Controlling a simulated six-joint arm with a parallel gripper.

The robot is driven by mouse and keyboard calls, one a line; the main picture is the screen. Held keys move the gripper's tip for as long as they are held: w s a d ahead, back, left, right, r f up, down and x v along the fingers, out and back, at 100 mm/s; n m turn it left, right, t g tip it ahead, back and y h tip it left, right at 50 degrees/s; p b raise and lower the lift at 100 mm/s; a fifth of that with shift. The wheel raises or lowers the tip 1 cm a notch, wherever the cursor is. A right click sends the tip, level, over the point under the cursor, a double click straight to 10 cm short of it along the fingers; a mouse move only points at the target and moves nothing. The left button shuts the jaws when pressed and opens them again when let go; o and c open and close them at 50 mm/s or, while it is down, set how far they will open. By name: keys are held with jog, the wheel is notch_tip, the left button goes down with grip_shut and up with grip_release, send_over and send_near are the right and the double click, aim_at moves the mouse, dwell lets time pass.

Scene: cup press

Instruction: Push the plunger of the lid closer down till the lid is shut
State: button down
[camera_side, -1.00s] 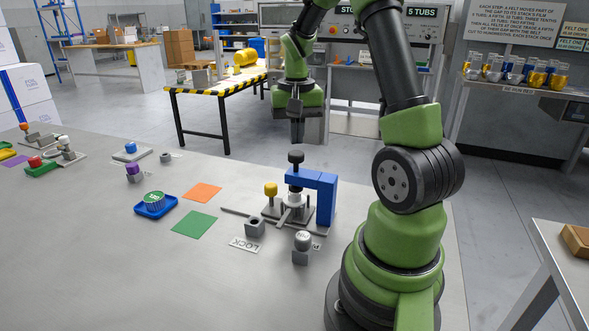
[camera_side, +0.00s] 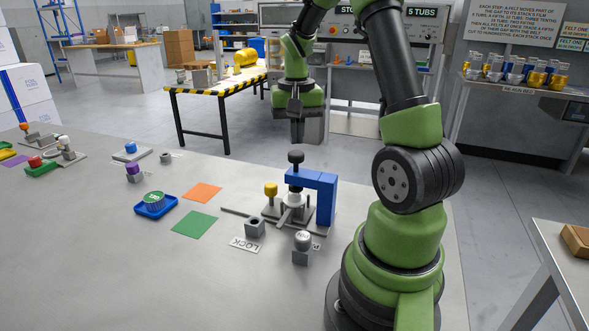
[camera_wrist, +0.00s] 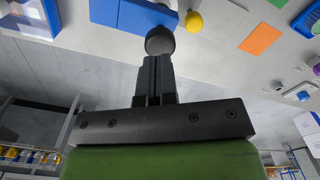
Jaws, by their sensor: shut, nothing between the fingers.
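The lid closer has a blue frame (camera_side: 325,195) and a plunger topped by a black round knob (camera_side: 296,157). Under the blue arm, a light-coloured cup or lid (camera_side: 295,198) is partly hidden by the grey metal parts, so I cannot tell how the lid sits. My gripper (camera_side: 296,120) is shut and empty, pointing down above the knob with a visible gap in the side view. In the wrist view, the closed fingers (camera_wrist: 157,62) line up with the black knob (camera_wrist: 160,41), beside the blue frame (camera_wrist: 135,14).
A yellow knob (camera_side: 270,189) stands just left of the closer. A LOCK label (camera_side: 244,244) and grey holders (camera_side: 302,250) are in front. Green (camera_side: 194,223) and orange (camera_side: 203,192) squares and a blue tray (camera_side: 146,212) lie left. The front left bench is clear.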

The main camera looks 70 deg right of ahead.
aim_at(296, 153)
jog(key=shift+f, duration=0.1)
dwell(0.3)
jog(key=shift+f, duration=1.7)
jog(key=shift+r, duration=1.8)
jog(key=shift+r, duration=2.5)
